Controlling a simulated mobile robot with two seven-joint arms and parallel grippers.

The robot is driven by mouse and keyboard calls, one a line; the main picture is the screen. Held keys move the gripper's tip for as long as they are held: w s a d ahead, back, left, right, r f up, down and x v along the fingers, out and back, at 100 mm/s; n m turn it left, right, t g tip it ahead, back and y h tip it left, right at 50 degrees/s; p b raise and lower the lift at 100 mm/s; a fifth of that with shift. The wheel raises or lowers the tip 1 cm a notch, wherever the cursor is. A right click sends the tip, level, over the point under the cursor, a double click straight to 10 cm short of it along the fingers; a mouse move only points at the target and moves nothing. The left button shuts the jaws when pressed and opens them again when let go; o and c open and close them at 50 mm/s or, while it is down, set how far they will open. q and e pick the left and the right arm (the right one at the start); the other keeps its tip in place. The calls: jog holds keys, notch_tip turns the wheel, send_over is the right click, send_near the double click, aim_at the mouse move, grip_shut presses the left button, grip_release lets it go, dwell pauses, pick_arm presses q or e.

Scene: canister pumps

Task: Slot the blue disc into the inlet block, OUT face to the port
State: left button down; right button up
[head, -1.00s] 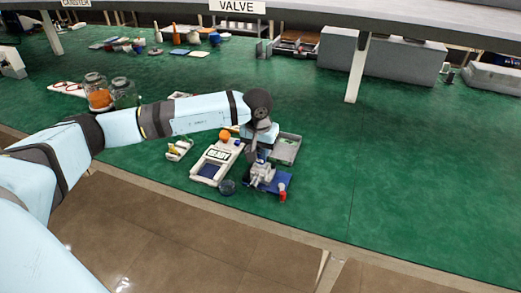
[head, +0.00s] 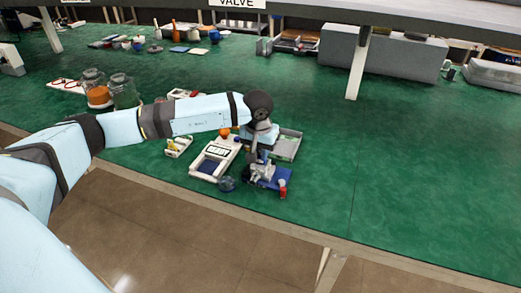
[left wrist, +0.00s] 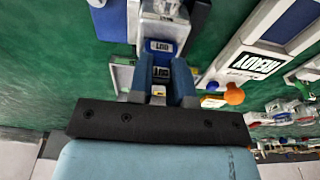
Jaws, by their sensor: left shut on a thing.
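My left gripper (head: 261,160) reaches down over a grey-white block on a blue base plate (head: 281,174), at the bench's front. In the left wrist view its two fingers (left wrist: 162,62) are shut on a small blue piece with a white OUT label (left wrist: 161,46), which I take as the blue disc. The disc is right at the pale grey block (left wrist: 163,12), likely the inlet block. I cannot tell whether the disc is inside the slot or just before it. A second label shows between the fingers, partly hidden. The disc is too small to make out in the head view. My right gripper is not in view.
A white device (head: 213,160) with a READY screen (left wrist: 262,60) stands left of the block. The green bench to the right is clear.

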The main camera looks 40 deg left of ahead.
aim_at(259, 167)
pick_arm(q)
jog(key=shift+f+b, duration=0.9)
jog(key=shift+f, duration=0.45)
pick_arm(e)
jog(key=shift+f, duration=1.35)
pick_arm(q)
jog(key=c, duration=1)
grip_release()
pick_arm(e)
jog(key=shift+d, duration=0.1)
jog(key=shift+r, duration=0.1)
pick_arm(q)
jog(key=shift+s+r, duration=0.1)
jog(key=shift+r, duration=0.35)
jog(key=r, duration=0.4)
jog(key=s+r+p, duration=0.1)
jog(key=r, duration=0.8)
jog(key=shift+s+d+r+p, duration=0.15)
jog(key=shift+s+d+p, duration=0.15)
jog(key=shift+p, duration=0.05)
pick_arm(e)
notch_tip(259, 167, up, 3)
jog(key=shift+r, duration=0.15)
